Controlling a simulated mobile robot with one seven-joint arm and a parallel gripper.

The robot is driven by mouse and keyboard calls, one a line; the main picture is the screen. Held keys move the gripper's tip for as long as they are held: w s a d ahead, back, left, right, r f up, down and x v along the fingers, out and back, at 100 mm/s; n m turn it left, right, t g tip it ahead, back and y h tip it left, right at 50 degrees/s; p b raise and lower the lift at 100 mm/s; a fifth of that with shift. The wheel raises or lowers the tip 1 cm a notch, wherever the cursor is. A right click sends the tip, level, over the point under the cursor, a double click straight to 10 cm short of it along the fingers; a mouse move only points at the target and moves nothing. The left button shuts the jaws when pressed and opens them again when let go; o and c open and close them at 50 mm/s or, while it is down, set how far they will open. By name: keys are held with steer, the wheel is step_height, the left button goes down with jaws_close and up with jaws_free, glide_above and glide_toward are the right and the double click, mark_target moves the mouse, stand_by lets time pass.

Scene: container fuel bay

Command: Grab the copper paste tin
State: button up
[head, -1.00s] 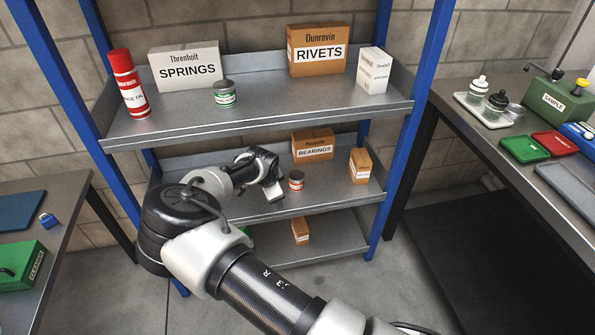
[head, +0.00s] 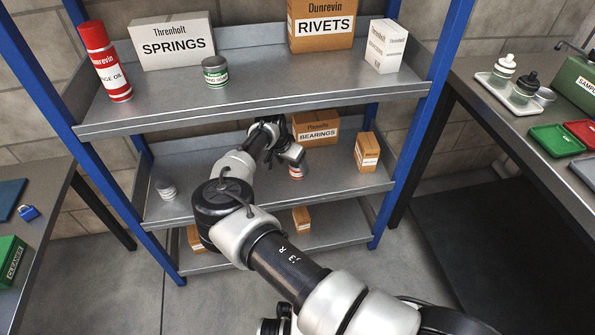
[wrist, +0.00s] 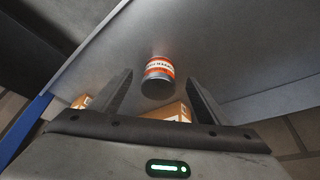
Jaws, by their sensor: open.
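A small tin with a red-orange and white label, likely the copper paste tin (head: 296,173), stands on the middle shelf, partly hidden by my gripper (head: 298,160). In the wrist view the tin (wrist: 158,70) appears between the fingers of my open gripper (wrist: 160,78), apparently still beyond the fingertips. Its label is too small to read surely. My gripper is empty and above or beside the tin in the head view; whether it touches is unclear.
The bearings box (head: 318,131) stands behind the tin and a small orange box (head: 367,152) to its right. Another small tin (head: 166,190) stands at the shelf's left. The top shelf (head: 270,98) overhangs. Blue posts (head: 408,120) flank the shelves.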

steer(key=shift+w+d+f, duration=0.1)
steer(key=shift+w+d, duration=0.2)
steer(key=shift+w, duration=0.25)
steer(key=b+x, duration=0.2)
steer(key=x, duration=0.3)
steer(key=shift+b, duration=0.3)
steer(key=c, duration=1.3)
steer(key=shift+r, duration=0.2)
